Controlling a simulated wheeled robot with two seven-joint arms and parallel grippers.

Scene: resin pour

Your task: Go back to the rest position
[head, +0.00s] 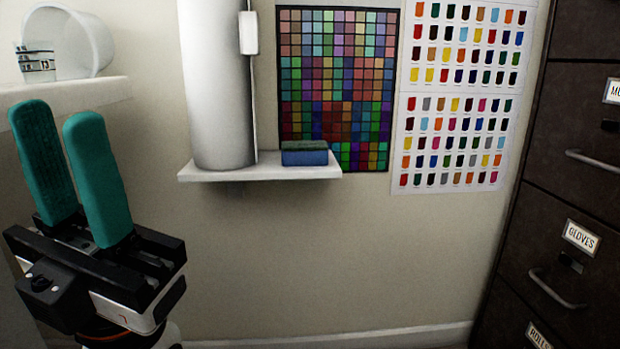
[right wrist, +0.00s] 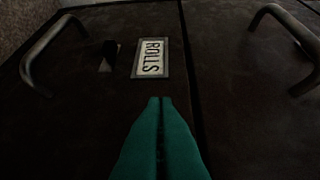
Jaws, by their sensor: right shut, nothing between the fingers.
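My left gripper (head: 62,120) is at the left of the head view, pointing up, with two teal fingers. A gap shows between the fingers and nothing is in it. My right gripper (right wrist: 160,101) shows only in the right wrist view, at the bottom middle. Its teal fingers lie together with nothing between them. They point at a dark cabinet front with a ROLLS label (right wrist: 151,58). The right gripper is out of the head view.
A dark drawer cabinet (head: 577,140) with handles stands at the right. A small white shelf (head: 225,173) holds a white cylinder (head: 216,90) and a blue sponge-like block (head: 305,158). A white bucket (head: 85,42) lies on a ledge behind the left gripper. Colour charts (head: 452,140) hang on the wall.

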